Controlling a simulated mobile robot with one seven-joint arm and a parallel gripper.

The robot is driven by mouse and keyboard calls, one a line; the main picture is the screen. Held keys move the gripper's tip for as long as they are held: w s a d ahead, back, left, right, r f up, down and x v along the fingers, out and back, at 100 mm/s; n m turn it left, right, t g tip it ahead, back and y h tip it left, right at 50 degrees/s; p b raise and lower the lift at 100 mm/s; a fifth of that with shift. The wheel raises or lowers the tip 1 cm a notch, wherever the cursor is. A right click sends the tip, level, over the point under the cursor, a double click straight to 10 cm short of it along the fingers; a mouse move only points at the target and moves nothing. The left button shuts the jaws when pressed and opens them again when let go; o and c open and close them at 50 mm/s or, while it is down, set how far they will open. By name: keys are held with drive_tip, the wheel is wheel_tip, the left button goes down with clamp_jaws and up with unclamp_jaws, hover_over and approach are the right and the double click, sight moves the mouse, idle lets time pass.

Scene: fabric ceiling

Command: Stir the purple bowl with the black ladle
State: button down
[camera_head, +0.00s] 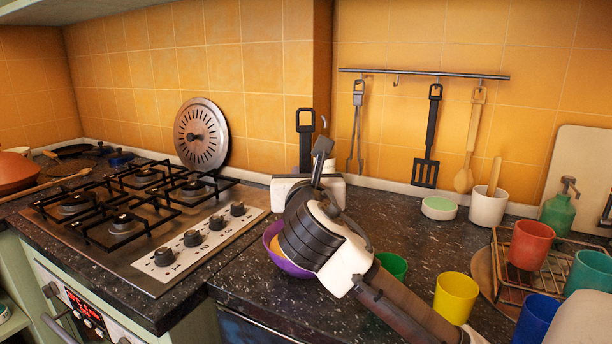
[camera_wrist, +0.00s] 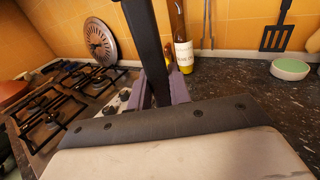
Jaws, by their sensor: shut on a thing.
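The purple bowl (camera_head: 292,268) stands on the dark counter to the right of the hob in the head view. My wrist and hand cover much of it, and something yellowish shows inside. The black ladle (camera_head: 305,128) stands roughly upright, its looped handle end showing above my gripper (camera_head: 319,165). In the wrist view the ladle's dark handle (camera_wrist: 145,45) rises between the fingers of my gripper (camera_wrist: 163,95), which is shut on it. The ladle's lower end is hidden, so I cannot tell whether it is inside the bowl.
A bottle (camera_wrist: 181,45) stands beyond the ladle in the wrist view. Green (camera_head: 392,266) and yellow (camera_head: 455,297) cups stand right of the bowl, near my arm. A rack (camera_head: 508,282) with cups is further right. The gas hob (camera_head: 150,222) lies left.

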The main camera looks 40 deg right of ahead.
sight(306, 138)
drive_tip(key=shift+s+a+r+p, duration=0.15)
drive_tip(key=shift+r+p, duration=0.65)
drive_tip(key=shift+r, duration=0.35)
drive_tip(key=shift+s+a+r+p, duration=0.1)
drive_tip(key=shift+s+r+p, duration=0.1)
drive_tip(key=shift+r+p, duration=0.85)
drive_tip(key=shift+s+a+r+p, duration=0.15)
drive_tip(key=shift+r+p, duration=0.45)
drive_tip(key=shift+r, duration=0.7)
wheel_tip(306, 138, up, 3)
drive_tip(key=shift+f+p, duration=0.1)
drive_tip(key=shift+p, duration=1)
drive_tip(key=shift+d, duration=0.1)
